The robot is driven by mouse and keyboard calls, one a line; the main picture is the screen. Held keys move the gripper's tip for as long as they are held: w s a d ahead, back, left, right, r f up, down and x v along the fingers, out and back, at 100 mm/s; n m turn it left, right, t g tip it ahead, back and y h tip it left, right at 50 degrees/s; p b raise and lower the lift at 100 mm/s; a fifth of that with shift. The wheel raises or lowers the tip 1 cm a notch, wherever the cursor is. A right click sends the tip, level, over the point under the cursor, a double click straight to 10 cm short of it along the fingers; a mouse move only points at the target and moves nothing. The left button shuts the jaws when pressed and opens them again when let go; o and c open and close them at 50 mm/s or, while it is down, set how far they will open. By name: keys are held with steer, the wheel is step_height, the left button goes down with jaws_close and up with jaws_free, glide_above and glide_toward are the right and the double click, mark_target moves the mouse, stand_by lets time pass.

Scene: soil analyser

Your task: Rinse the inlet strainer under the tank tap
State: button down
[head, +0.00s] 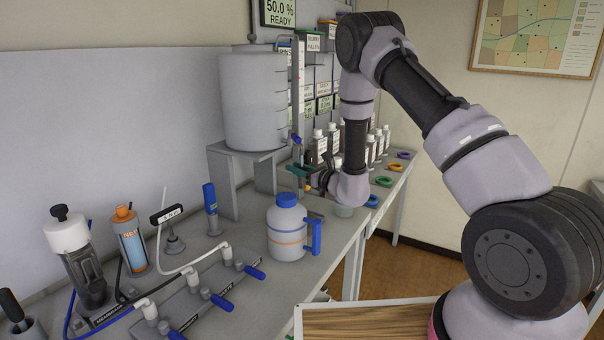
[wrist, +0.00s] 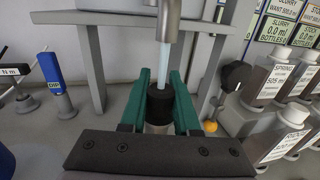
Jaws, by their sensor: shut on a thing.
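In the wrist view my gripper (wrist: 160,82) has green fingers shut on the inlet strainer (wrist: 160,103), a short cylinder with a black upper part and a grey lower part. The strainer sits upright between the fingers, directly below the metal tap (wrist: 168,20). A pale blue stream of water (wrist: 164,62) runs from the tap onto its top. In the head view my gripper (head: 299,170) is beside the tank stand, below the blue tap handle (head: 296,138). The grey tank (head: 252,100) stands on its stand (head: 229,185). The strainer is hard to make out in the head view.
Valves with blue handles (head: 222,303) lie front left. Several labelled bottles (wrist: 270,80) stand right of my gripper. A dark round knob (wrist: 236,75) is close to the right finger.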

stand_by(0.3)
steer(key=shift+v, duration=2.9)
steer(key=shift+d, duration=0.15)
